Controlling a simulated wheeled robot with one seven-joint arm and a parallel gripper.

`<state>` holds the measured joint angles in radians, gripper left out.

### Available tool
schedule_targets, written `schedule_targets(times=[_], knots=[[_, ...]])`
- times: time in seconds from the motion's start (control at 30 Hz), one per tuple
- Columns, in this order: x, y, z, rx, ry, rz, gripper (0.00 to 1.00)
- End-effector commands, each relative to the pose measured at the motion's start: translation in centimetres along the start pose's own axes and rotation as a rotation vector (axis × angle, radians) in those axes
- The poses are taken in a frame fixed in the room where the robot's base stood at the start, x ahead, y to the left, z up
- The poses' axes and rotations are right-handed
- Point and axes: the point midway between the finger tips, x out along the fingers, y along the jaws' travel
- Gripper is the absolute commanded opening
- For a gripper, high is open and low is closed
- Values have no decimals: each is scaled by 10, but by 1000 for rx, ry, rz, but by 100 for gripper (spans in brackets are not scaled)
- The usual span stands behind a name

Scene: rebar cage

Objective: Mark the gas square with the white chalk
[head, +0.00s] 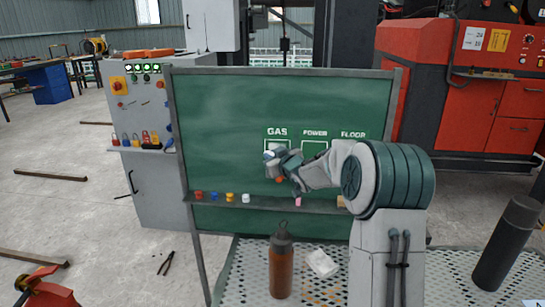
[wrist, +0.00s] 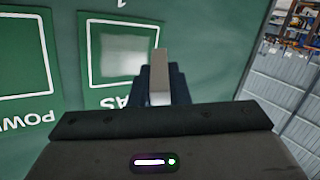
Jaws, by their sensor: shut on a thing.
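The green chalkboard (head: 222,110) carries labelled squares for gas, power and floor. The gas square (head: 285,141) is partly covered by my gripper in the head view. In the wrist view the gas square (wrist: 91,54) appears turned around, with a smeared whitish patch inside its outline. In the wrist view my gripper (wrist: 161,90) is shut on a pale, stick-like piece, the white chalk (wrist: 160,72). Its tip overlaps the square's edge; I cannot tell whether it touches the board.
The board's ledge (head: 270,205) holds small red, blue, yellow and white pieces (head: 245,198) and a pink piece (head: 298,201). The power square (head: 315,148) is beside the gas square. A brown bottle (head: 281,265) stands in front on a perforated surface.

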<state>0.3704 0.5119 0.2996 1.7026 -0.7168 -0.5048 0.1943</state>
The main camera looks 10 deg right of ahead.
Motion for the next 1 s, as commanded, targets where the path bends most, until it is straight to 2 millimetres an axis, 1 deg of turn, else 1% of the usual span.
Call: schedule_targets(times=[0.27, 1.0], knots=[[0, 0, 0, 0, 0, 0, 0], [13, 8, -1, 1, 0, 0, 0]])
